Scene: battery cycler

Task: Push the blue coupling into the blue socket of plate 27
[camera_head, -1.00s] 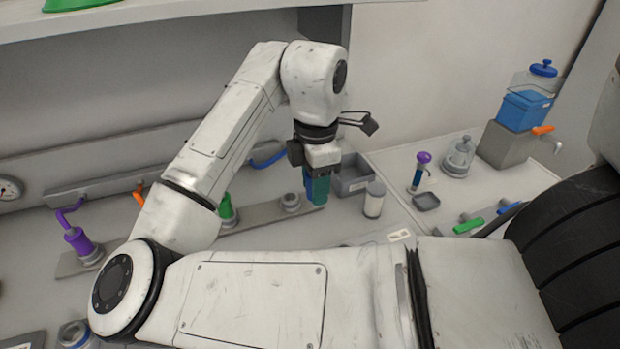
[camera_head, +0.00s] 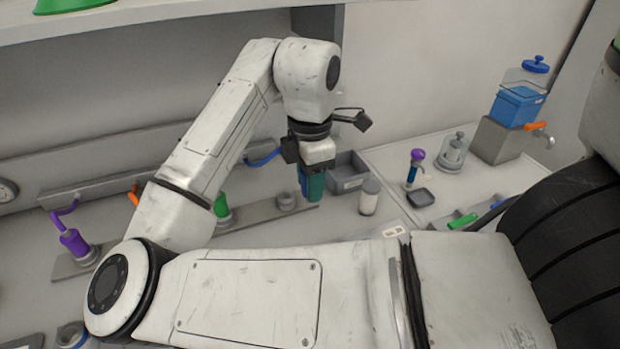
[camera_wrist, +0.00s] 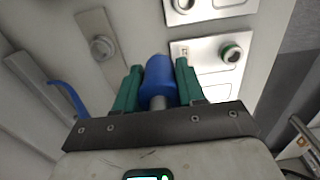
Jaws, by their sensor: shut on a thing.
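My gripper (camera_head: 312,184), with green fingers, is shut on the blue coupling (camera_wrist: 159,76). The coupling sits between both fingertips in the wrist view; in the head view only a blue sliver shows beside the green fingers. Below and left of the gripper, a grey strip plate (camera_head: 250,215) carries a grey round socket (camera_head: 286,201), with nothing in it. A grey socket on a strip also shows in the wrist view (camera_wrist: 102,47), apart from the coupling. No plate number is readable, and I cannot tell which socket is blue.
A green coupling (camera_head: 221,205) stands on the strip, left of the grey socket. A purple coupling (camera_head: 74,243) stands far left. A grey bin (camera_head: 347,171) and a white jar (camera_head: 369,198) are right of my gripper. A blue hose (camera_head: 263,158) lies behind. A green-ringed socket (camera_wrist: 231,53) shows right.

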